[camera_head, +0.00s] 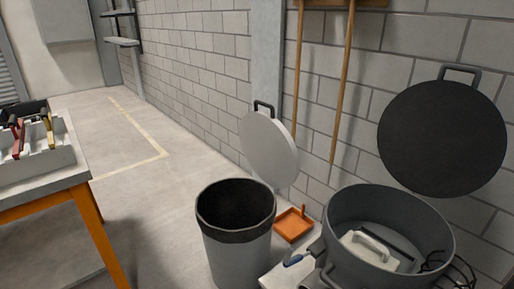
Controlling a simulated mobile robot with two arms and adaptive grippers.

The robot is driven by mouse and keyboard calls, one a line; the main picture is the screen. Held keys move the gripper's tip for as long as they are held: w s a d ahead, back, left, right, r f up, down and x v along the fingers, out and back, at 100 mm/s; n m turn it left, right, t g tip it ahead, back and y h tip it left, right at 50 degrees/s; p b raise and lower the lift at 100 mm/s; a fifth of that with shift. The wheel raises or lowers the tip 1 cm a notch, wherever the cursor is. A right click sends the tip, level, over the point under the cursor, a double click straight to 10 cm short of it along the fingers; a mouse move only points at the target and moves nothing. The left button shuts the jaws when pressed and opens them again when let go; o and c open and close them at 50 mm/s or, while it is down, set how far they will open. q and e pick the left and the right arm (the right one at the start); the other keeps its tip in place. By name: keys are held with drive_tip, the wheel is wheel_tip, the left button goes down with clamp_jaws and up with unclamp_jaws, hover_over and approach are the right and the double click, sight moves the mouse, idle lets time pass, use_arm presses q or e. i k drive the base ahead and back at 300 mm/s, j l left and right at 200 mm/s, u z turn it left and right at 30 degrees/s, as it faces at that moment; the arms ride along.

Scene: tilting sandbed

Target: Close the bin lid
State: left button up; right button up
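A light grey round bin (236,259) stands on the floor at the lower middle. A black liner (236,234) is folded over its rim, and its mouth is uncovered. Its light grey round lid (268,148) stands raised, tilted up behind the bin and to the right, with a black handle (264,107) at its top. How the lid joins the bin is not clear. To the right is a wide dark grey tub (339,222), also uncovered, with a dark round lid (442,138) upright behind it. Neither of my grippers is in view.
A white block with a handle (369,252) lies inside the tub. A blue-handled tool (299,257) lies between bin and tub. An orange dustpan (293,224) is by the wall. An orange-legged workbench (45,187) with tools is at left. Floor between bench and bin is clear.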

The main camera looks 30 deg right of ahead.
sight(271, 152)
drive_tip(key=i+z, duration=0.1)
drive_tip(key=z, duration=0.25)
drive_tip(key=i+z, duration=0.1)
drive_tip(key=z, duration=0.3)
drive_tip(key=i+j+z, duration=0.1)
drive_tip(key=z, duration=0.25)
drive_tip(key=i+j+z, duration=0.25)
drive_tip(key=i+j, duration=0.2)
drive_tip(key=j, duration=0.2)
drive_tip(key=i+j+z, duration=0.15)
drive_tip(key=j, duration=0.2)
drive_tip(key=i+j+z, duration=0.1)
drive_tip(key=i+j, duration=0.15)
drive_tip(key=j, duration=0.15)
